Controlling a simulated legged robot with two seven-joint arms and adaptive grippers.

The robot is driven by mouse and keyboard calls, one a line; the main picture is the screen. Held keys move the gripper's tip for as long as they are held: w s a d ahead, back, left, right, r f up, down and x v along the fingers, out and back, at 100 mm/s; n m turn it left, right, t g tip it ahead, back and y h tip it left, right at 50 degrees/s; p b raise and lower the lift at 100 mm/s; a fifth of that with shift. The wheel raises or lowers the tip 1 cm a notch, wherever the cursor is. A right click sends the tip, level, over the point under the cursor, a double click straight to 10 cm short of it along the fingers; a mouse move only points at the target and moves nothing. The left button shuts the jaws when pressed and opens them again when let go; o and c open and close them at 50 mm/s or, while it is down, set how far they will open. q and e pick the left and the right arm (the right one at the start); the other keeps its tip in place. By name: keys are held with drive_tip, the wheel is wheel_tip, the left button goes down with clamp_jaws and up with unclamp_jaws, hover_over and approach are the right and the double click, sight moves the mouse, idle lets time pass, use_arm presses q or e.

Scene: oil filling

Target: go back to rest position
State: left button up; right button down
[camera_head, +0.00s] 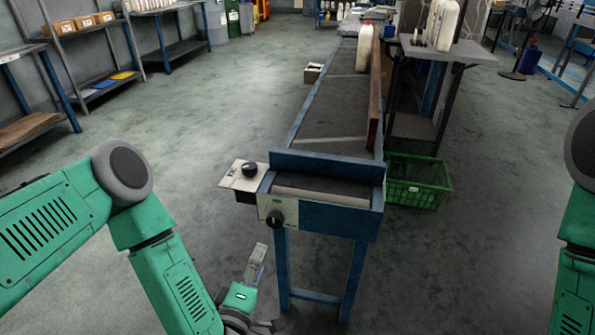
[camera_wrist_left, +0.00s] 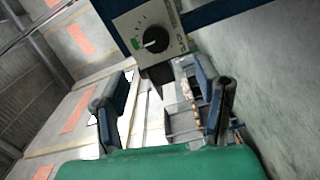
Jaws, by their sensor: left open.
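My left gripper (camera_head: 262,322) is low in the head view, in front and to the left of the conveyor end, partly cut off by the lower edge. In the left wrist view, its two fingers (camera_wrist_left: 165,95) stand apart with nothing between them. The control box with a black knob (camera_wrist_left: 155,38) is beyond the fingers there; it also shows on the conveyor's end in the head view (camera_head: 277,212). My right arm shows at the right edge of the head view, but its gripper is out of view.
The conveyor (camera_head: 325,120) runs away from me, with a white bottle (camera_head: 364,48) far along it. A green crate (camera_head: 416,182) sits on the floor to its right. Shelves with boxes (camera_head: 85,22) line the left wall.

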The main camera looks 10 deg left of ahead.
use_arm(q)
drive_tip(key=s+d+f+m+g+h, duration=0.1)
drive_tip(key=s+f+m+g+h, duration=0.2)
drive_tip(key=s+f+m+g, duration=0.65)
drive_tip(key=s+a+m+g+y, duration=0.3)
drive_tip(key=s+a+m+g, duration=0.3)
drive_tip(key=s+a, duration=0.6)
drive_tip(key=s+g, duration=0.1)
drive_tip(key=s, duration=0.2)
drive_tip(key=shift+s+g+y, duration=0.15)
drive_tip(key=shift+g+y, duration=0.15)
drive_tip(key=shift+g, duration=0.05)
drive_tip(key=shift+d+m, duration=0.1)
drive_tip(key=shift+m, duration=0.15)
drive_tip(key=shift+c, duration=0.2)
